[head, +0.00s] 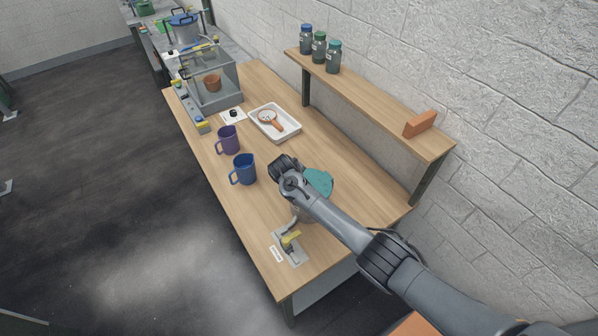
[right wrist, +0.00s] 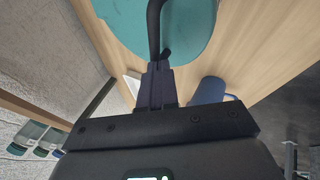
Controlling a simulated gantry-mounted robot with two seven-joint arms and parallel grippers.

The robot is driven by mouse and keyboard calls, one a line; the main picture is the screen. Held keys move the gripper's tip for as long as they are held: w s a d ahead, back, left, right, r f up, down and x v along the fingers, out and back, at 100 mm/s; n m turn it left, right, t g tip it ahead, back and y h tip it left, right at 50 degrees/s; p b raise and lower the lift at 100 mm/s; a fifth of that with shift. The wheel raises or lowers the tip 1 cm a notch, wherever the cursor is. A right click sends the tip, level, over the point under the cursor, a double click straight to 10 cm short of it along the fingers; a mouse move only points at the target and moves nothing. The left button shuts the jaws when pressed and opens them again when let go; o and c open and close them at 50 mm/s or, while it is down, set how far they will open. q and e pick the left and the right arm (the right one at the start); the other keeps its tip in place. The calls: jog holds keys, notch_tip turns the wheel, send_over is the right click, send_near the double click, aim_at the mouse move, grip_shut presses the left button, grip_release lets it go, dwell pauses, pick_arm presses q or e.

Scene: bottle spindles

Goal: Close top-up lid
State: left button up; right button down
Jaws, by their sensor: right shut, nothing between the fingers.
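A teal lid (head: 319,182) shows behind my right arm in the head view, above a grey vessel with a spout (head: 298,214) that the arm mostly hides. The lid looks tilted, but its exact angle and its hinge are hidden. In the right wrist view the teal lid (right wrist: 190,28) fills the top, with a dark bar crossing it. My right gripper (right wrist: 158,66) is shut and empty, its fingertips close to the lid and the dark bar; contact cannot be told. In the head view the right gripper (head: 284,162) is beside the lid. My left gripper is not in view.
A blue mug (head: 243,170) and a purple mug (head: 228,140) stand left of the gripper. A white tray (head: 290,131) lies behind. A plate with a yellow lever (head: 290,243) is near the front.

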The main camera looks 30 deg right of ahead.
jog(key=shift+a+f, duration=0.3)
jog(key=shift+f, duration=0.45)
